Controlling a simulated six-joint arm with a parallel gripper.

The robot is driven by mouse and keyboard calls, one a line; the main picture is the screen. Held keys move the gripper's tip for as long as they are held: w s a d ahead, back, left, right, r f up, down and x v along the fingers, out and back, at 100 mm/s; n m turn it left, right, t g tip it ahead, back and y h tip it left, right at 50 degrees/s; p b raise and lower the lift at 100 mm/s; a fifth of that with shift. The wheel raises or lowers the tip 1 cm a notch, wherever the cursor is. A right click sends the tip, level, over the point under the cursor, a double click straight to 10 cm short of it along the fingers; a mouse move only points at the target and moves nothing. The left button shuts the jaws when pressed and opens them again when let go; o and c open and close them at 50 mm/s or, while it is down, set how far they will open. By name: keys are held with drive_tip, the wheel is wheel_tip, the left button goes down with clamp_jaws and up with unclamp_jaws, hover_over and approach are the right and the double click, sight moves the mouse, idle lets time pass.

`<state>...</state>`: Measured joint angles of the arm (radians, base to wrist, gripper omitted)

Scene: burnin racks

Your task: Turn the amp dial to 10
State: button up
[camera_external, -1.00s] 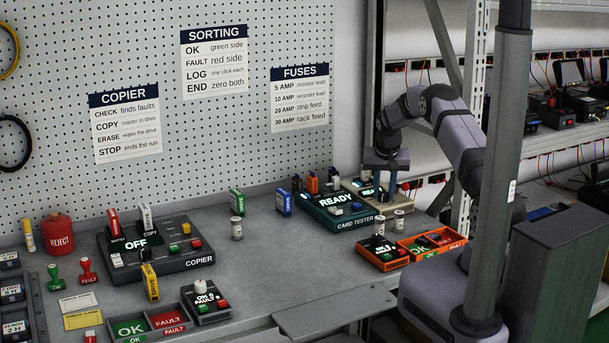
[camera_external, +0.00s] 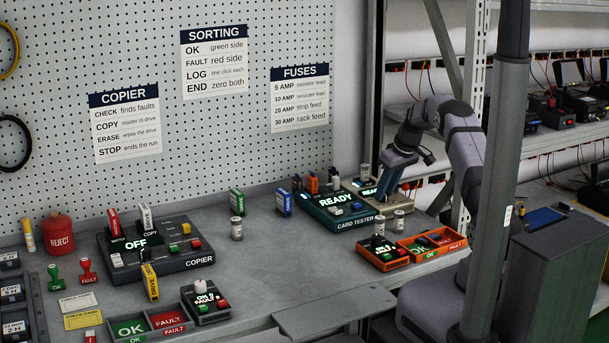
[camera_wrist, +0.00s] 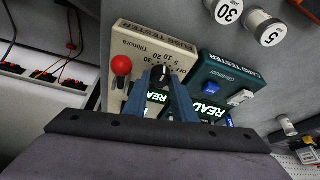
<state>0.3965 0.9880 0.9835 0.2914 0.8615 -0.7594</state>
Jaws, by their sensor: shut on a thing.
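The beige fuse tester (camera_wrist: 136,40) carries the printed numbers 5, 10, 20 and 30 and a red ball-topped lever (camera_wrist: 121,66). Its dark amp dial (camera_wrist: 157,77) sits below the numbers, between my fingertips. My gripper (camera_wrist: 156,82) is shut on the dial. The fingers hide part of it, and I cannot tell which number it points to. In the external view my gripper (camera_external: 382,193) reaches down at a tilt to the fuse tester (camera_external: 403,203). The dial is hidden there, and a lit READY display (camera_external: 369,192) shows beside the gripper.
The teal card tester (camera_external: 345,222) stands close beside the fuse tester. Fuses marked 30 (camera_wrist: 226,12) and 5 (camera_wrist: 263,28) stand nearby. An orange tray (camera_external: 427,250) and a counter box (camera_external: 383,257) are in front.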

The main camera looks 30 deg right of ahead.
drive_tip(key=shift+n, duration=0.3)
drive_tip(key=o, duration=1)
drive_tip(key=shift+d+r, duration=0.1)
drive_tip(key=shift+b+v, duration=1.25)
drive_tip(key=shift+v, duration=2.35)
